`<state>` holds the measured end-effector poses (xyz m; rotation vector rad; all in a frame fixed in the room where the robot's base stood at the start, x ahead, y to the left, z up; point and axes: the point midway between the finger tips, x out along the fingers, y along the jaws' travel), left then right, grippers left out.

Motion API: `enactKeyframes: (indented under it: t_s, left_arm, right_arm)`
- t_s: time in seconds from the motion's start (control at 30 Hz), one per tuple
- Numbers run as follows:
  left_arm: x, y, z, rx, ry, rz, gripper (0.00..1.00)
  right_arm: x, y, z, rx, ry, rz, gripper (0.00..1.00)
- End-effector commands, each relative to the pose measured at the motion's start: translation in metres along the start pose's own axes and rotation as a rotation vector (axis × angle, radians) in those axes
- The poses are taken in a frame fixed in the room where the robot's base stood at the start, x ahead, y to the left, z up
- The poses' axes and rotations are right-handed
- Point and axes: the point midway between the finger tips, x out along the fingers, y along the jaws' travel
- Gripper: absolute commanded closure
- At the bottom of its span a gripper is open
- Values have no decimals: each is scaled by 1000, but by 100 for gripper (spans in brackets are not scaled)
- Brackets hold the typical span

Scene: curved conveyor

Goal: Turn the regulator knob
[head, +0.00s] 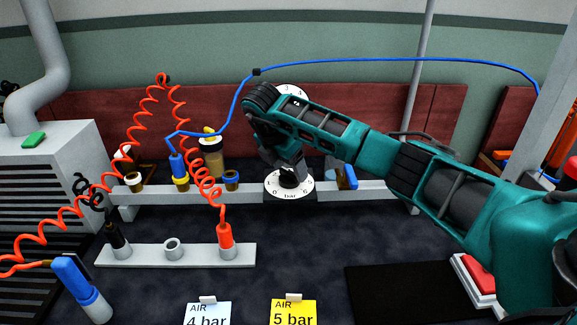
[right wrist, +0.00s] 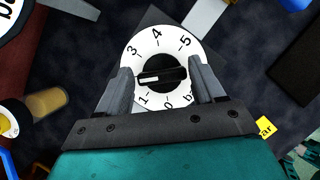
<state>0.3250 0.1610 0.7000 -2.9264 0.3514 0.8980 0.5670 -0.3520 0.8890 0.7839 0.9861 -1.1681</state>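The regulator knob is black and sits on a white round dial (head: 272,189) marked in bar, on the rail at the middle of the head view. In the right wrist view the knob (right wrist: 170,72) shows in the middle of the dial (right wrist: 157,44). Its white mark points left, to a part of the scale hidden behind a finger. My right gripper (head: 288,162) is above the dial, pointing down. In the right wrist view its two fingers (right wrist: 160,85) stand apart, one on each side of the knob; I cannot tell whether they touch it. My left gripper is not in view.
A second round gauge (head: 291,91) is partly hidden behind my right arm. A white card (head: 208,313) reads AIR 4 bar and a yellow card (head: 293,312) reads AIR 5 bar. Red coiled hose (head: 205,185) and a blue hose (head: 235,105) run left of the dial.

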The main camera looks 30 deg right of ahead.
Motion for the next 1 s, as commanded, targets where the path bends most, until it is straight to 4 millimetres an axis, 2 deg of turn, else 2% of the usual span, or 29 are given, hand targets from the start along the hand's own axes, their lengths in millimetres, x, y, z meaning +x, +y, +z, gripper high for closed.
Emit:
enactKeyframes:
  t_s: [0.03,0.2,0.43,0.53,0.67,1.0]
  left_arm:
    - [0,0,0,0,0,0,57]
    - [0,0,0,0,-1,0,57]
    - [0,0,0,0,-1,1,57]
    - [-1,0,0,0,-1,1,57]
    - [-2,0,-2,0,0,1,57]
    - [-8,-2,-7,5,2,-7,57]
  right_arm:
    - [0,0,0,0,0,0,27]
    - [1,0,-1,-2,0,-2,13]
    - [0,0,-1,-3,1,-2,13]
    - [-8,0,-1,-3,1,0,13]
    - [-29,0,0,-4,-1,2,13]
    - [-104,0,1,-3,-1,1,13]
